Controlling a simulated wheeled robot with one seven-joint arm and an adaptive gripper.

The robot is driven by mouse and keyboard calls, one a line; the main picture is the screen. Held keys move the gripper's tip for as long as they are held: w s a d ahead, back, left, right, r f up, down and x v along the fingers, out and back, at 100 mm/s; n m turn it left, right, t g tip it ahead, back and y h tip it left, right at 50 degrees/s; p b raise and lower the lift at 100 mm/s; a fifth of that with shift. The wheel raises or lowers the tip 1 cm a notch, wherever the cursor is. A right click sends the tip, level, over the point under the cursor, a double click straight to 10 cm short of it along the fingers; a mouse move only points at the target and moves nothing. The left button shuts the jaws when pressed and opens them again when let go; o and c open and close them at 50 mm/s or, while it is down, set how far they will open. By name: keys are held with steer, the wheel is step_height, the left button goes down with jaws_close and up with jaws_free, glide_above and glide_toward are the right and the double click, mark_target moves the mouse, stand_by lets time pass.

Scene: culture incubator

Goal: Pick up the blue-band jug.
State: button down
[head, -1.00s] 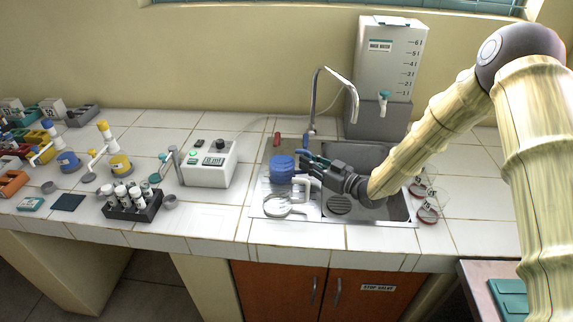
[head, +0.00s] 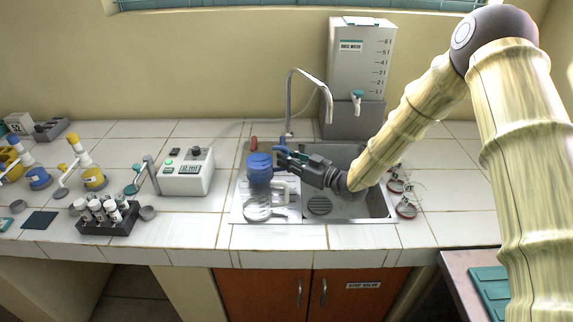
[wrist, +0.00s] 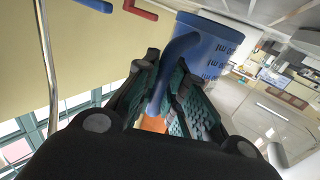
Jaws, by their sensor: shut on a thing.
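The blue-band jug (head: 259,174) is at the left side of the sink, over the drainer. It also shows in the wrist view (wrist: 215,45) as a blue body with dark ml marks and a curved blue handle. My gripper (head: 284,161) comes from the right at the jug's handle. In the wrist view my gripper's textured fingers (wrist: 172,100) are shut on the handle, one on each side. Whether the jug's base touches the drainer is hard to tell.
The faucet (head: 291,100) rises behind, and a water tank (head: 357,70) stands at the back right. A digital device (head: 187,172) is to the left. Glass dishes (head: 406,208) sit right of the sink.

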mark_target(287, 148)
steer(key=shift+r+b, duration=0.7)
steer(key=shift+r, duration=3)
steer(key=shift+d, duration=0.1)
